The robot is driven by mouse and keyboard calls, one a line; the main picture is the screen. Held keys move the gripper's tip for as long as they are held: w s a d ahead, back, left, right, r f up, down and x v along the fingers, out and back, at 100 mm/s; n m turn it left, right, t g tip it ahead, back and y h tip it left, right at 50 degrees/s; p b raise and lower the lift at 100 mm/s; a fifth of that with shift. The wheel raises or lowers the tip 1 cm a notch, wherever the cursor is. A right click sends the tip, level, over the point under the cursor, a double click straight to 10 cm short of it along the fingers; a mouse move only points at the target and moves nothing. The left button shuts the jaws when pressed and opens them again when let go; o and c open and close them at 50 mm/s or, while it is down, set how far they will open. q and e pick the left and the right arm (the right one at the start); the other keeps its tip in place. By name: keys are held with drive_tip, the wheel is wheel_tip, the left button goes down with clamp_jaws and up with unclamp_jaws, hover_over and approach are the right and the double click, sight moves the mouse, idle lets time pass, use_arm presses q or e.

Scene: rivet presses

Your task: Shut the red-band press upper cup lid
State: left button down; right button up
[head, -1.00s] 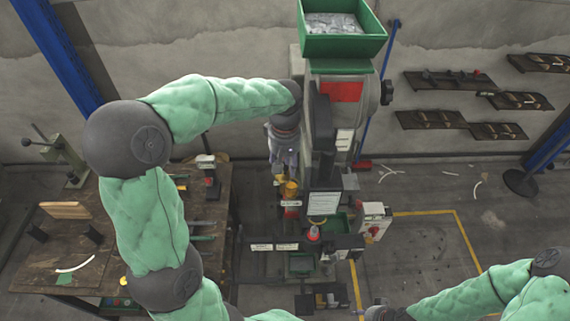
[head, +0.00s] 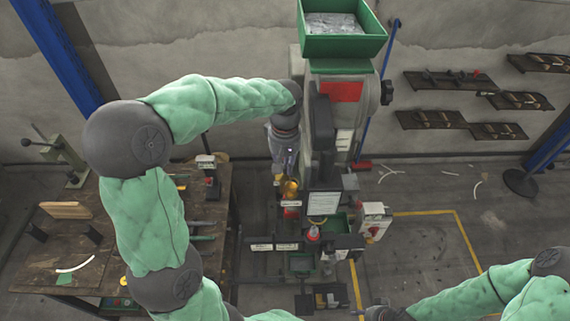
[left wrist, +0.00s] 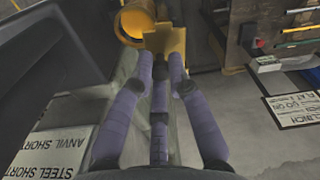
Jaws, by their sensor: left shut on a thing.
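The red-band press (head: 340,91) stands in the middle of the head view, with a red panel on its upper body. Its yellow upper cup (head: 290,187) is low on the press's left side; in the left wrist view the round cup (left wrist: 134,22) shows at the top. A yellow lid piece (left wrist: 166,42) lies beside the cup's ring. My left gripper (head: 281,174) reaches down from above; in the left wrist view its purple fingers (left wrist: 162,70) are shut on the yellow lid piece. My right gripper (head: 364,311) is only partly visible at the bottom, its fingers unclear.
A green bin (head: 345,45) tops the press. A wooden workbench (head: 120,235) stands to the left. A white switch box (head: 373,222) is right of the press. The floor inside the yellow line (head: 425,213) on the right is clear.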

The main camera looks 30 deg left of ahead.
use_arm(q)
drive_tip(key=shift+d+m, duration=0.15)
drive_tip(key=shift+m, duration=0.25)
drive_tip(key=m, duration=0.2)
drive_tip(key=d+m, duration=0.1)
drive_tip(key=shift+m+p, duration=0.3)
drive_tip(key=shift+m, duration=0.1)
drive_tip(key=m, duration=0.1)
drive_tip(key=d+m, duration=0.1)
drive_tip(key=m, duration=0.1)
drive_tip(key=shift+s+m, duration=0.15)
drive_tip(key=shift+m, duration=0.15)
drive_tip(key=m, duration=0.2)
drive_tip(key=s+d+m+p, duration=0.1)
drive_tip(key=m, duration=0.1)
drive_tip(key=shift+s+d+m, duration=0.2)
drive_tip(key=shift+m, duration=0.8)
drive_tip(key=shift+s+d+m, duration=0.15)
drive_tip(key=shift+s+m, duration=0.05)
drive_tip(key=shift+m, duration=0.8)
drive_tip(key=c, duration=1.2)
unclamp_jaws()
